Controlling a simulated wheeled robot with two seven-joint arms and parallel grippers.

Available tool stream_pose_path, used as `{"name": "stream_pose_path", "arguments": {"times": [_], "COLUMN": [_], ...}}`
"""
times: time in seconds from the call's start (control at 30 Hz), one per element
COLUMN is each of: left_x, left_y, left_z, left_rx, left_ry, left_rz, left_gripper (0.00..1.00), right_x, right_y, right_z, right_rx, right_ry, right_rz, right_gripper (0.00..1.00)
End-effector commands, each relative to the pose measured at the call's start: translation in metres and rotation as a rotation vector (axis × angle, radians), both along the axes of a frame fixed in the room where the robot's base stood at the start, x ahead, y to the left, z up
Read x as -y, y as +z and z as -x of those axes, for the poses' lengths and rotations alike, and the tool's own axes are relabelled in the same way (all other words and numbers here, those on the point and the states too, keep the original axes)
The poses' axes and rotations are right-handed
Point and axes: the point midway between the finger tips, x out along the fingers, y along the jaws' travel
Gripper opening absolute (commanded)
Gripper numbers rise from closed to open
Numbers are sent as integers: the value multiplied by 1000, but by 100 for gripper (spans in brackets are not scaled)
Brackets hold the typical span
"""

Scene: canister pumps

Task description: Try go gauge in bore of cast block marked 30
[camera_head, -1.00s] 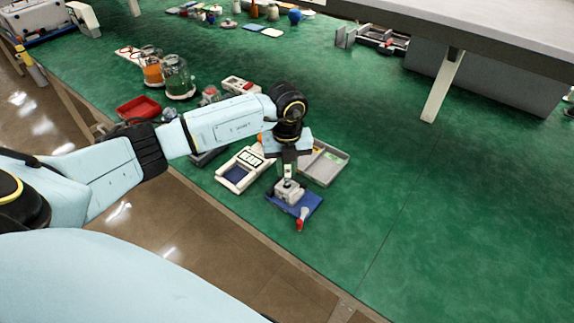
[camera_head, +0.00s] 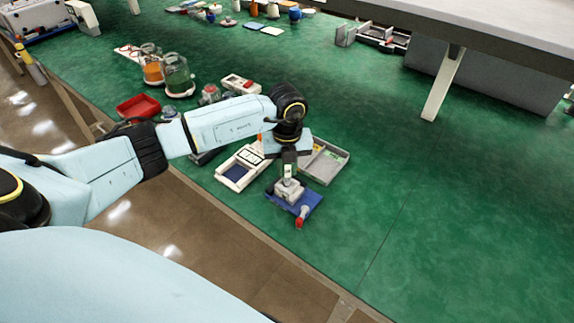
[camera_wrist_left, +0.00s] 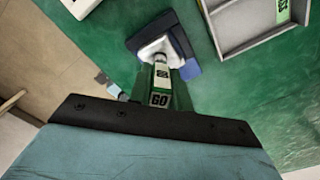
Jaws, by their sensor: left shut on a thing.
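My left gripper (camera_head: 289,172) points down over a light grey cast block (camera_head: 287,191) on a blue mat (camera_head: 312,200). It is shut on the go gauge, whose "GO" label (camera_wrist_left: 160,99) shows in the left wrist view. The gauge's far end meets the top of the block (camera_wrist_left: 152,48). Whether it is inside the bore cannot be told, as the bore is hidden. The block's mark is not readable. A red-ended piece (camera_head: 300,218) is at the mat's near edge. My right gripper is not in view.
A grey compartment tray (camera_head: 327,163) stands just behind the mat. A white framed device (camera_head: 240,168) is left of it. A red bin (camera_head: 138,107) and jars (camera_head: 178,77) are further left. The green bench right of the mat is clear.

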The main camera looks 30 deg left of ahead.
Motion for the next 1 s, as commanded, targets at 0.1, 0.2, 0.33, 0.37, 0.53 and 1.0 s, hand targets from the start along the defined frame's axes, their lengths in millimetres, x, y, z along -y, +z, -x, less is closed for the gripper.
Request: {"name": "stream_pose_path", "arguments": {"times": [0.1,0.2,0.33,0.37,0.53,1.0], "left_x": [0,0,0,0,0,0], "left_y": [-3,-5,-8,-8,-12,-19], "left_z": [0,0,0,0,0,0], "left_rx": [0,0,0,0,0,1], "left_ry": [0,0,0,0,0,0], "left_rz": [0,0,0,0,0,1], "left_gripper": [0,0,0,0,0,0], "right_x": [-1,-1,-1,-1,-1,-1], "right_y": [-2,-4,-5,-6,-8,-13], "right_z": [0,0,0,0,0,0], "right_rx": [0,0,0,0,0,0], "right_ry": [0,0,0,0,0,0], "right_rz": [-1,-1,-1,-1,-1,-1], "right_gripper": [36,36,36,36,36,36]}}
